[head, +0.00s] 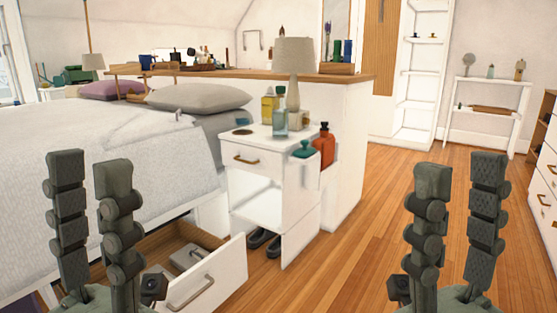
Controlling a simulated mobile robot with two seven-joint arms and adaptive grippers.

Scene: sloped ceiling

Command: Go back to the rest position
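My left gripper (92,180) is at the lower left, its two dark fingers upright and apart with nothing between them. It shows in front of the bed and the open drawer. My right gripper (460,188) is at the lower right, its fingers also upright and apart, empty. The wood floor shows behind it. Neither gripper appears to hold anything.
A white nightstand (250,185) with bottles on top stands in the middle. An open drawer (205,285) juts out under the bed (60,190). A white dresser (545,190) is at the right edge. The wood floor (350,265) between is clear.

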